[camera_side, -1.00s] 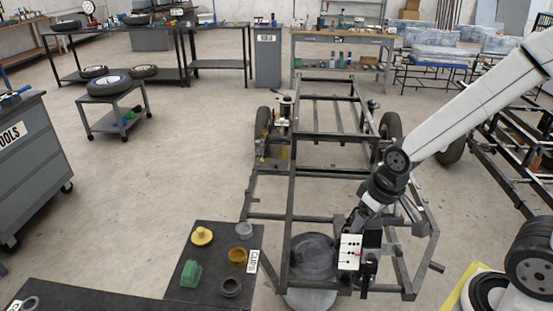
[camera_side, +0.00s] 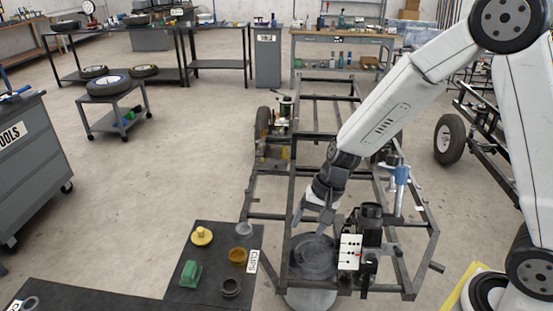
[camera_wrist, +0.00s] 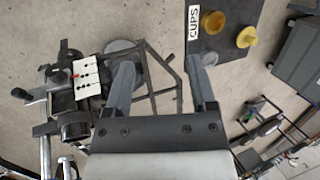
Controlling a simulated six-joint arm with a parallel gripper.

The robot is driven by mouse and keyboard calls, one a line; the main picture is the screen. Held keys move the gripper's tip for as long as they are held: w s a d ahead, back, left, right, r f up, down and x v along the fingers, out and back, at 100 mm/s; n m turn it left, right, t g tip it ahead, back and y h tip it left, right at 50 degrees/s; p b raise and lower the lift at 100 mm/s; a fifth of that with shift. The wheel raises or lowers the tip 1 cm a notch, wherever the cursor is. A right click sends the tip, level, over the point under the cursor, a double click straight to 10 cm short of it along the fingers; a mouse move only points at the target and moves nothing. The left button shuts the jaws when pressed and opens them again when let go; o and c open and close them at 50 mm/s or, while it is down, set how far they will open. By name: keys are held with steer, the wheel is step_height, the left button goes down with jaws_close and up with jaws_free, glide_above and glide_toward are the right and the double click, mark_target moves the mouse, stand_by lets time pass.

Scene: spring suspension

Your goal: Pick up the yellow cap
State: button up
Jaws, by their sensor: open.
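The yellow cap (camera_side: 201,236), a flat disc with a raised knob, sits on the dark CUPS mat (camera_side: 215,290) at the lower left. In the wrist view it shows at the upper right (camera_wrist: 246,37). A darker yellow ring-shaped cup (camera_side: 237,255) stands near it on the same mat. My gripper (camera_side: 314,214) is open and empty above the metal frame, to the right of the mat and apart from the cap. In the wrist view the two fingers (camera_wrist: 160,78) are spread, with the cap to the right of them.
The mat also holds a grey cup (camera_side: 244,230), a black cup (camera_side: 230,287) and a green block (camera_side: 190,273). The metal chassis frame (camera_side: 291,190) and a device with a white panel (camera_side: 349,252) stand beside the mat.

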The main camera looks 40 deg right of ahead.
steer(key=w+a+f+m+t+y, duration=0.1)
steer(key=w+a+f+m+y, duration=0.1)
steer(key=w+a+f+m, duration=0.3)
steer(key=w+a+f+m+t+y, duration=0.1)
steer(key=w+a+m+y, duration=0.2)
steer(key=w, duration=0.4)
steer(key=m+t, duration=0.5)
steer(key=m, duration=0.4)
glide_toward(203, 229)
steer(key=shift+a+f+y, duration=0.4)
steer(key=shift+a+f, duration=0.5)
steer(key=shift+a, duration=0.1)
steer(key=shift+w+f+m+t, duration=0.35)
steer(key=shift+w+m+t, duration=0.2)
steer(key=shift+m, duration=0.15)
steer(key=shift+x, duration=1.25)
steer(key=shift+w, duration=0.1)
steer(key=shift+x, duration=2.5)
steer(key=shift+w+r, duration=0.1)
steer(key=shift+w, duration=0.05)
jaws_close()
